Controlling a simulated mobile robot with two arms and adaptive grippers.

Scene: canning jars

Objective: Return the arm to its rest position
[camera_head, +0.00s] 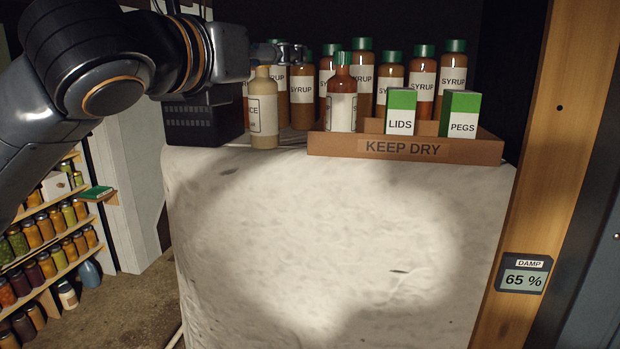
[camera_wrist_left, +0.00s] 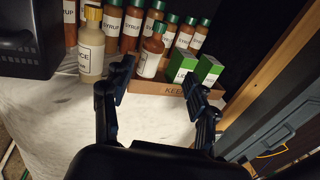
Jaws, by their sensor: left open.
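My left arm comes in from the upper left in the head view. Its gripper (camera_head: 283,52) is small and partly lost against the bottles there. In the left wrist view the gripper (camera_wrist_left: 160,74) has its two dark fingers spread apart with nothing held between them. Beyond the fingers are a red-brown bottle with a green cap (camera_head: 342,106), also in the wrist view (camera_wrist_left: 149,62), and a low cardboard tray marked KEEP DRY (camera_head: 330,146). A cream bottle with a tan cap (camera_head: 263,118) stands left of the fingers in the wrist view (camera_wrist_left: 91,52). My right gripper is out of view.
Several syrup bottles (camera_head: 362,80) stand behind. Green-topped LIDS (camera_head: 400,112) and PEGS (camera_head: 459,115) boxes stand at the tray. A black box (camera_head: 203,125) is at left. The white surface in front (camera_head: 330,230) is clear. A wooden post (camera_head: 550,150) carries a damp meter (camera_head: 524,273).

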